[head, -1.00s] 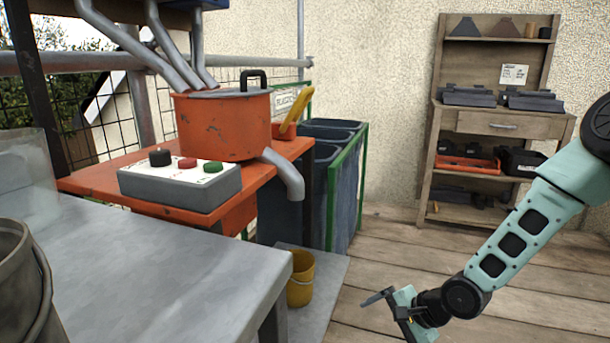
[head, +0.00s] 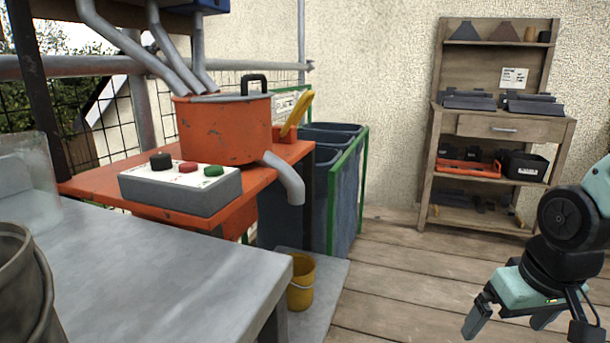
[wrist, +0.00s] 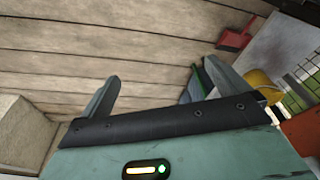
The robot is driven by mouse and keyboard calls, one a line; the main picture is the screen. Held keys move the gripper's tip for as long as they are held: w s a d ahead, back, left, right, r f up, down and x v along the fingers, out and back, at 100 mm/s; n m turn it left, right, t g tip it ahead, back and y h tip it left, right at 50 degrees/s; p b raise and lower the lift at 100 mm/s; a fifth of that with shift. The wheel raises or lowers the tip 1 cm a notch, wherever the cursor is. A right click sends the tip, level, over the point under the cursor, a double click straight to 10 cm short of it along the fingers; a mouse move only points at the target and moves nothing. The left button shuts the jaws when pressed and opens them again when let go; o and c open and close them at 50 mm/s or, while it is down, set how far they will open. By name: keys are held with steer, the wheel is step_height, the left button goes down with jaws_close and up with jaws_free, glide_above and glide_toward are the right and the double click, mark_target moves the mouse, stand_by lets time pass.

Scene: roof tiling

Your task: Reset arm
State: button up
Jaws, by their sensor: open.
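My gripper (head: 508,318) is at the lower right of the head view, over the wooden floor and to the right of the yellow bucket. Its two fingers are spread apart with nothing between them. In the wrist view my gripper (wrist: 155,85) also shows open and empty, its fingers pointing toward the floor planks. The arm folds down from the right edge of the head view.
A grey table (head: 150,270) fills the lower left. An orange pot (head: 225,128) and a button box (head: 180,187) sit on an orange bench. Dark bins (head: 335,190) and a wooden shelf (head: 500,124) stand behind. A red dustpan (wrist: 235,38) lies on the floor.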

steer(key=s+a+r+n+g, duration=0.2)
steer(key=s+a+n, duration=0.5)
steer(key=s+a, duration=0.75)
step_height(320, 180, up, 35)
steer(key=w+a+p, duration=0.1)
steer(key=w+p, duration=0.1)
steer(key=p, duration=3.3)
steer(key=shift+a+f, duration=0.15)
steer(key=shift+a, duration=0.15)
steer(key=shift+c, duration=0.3)
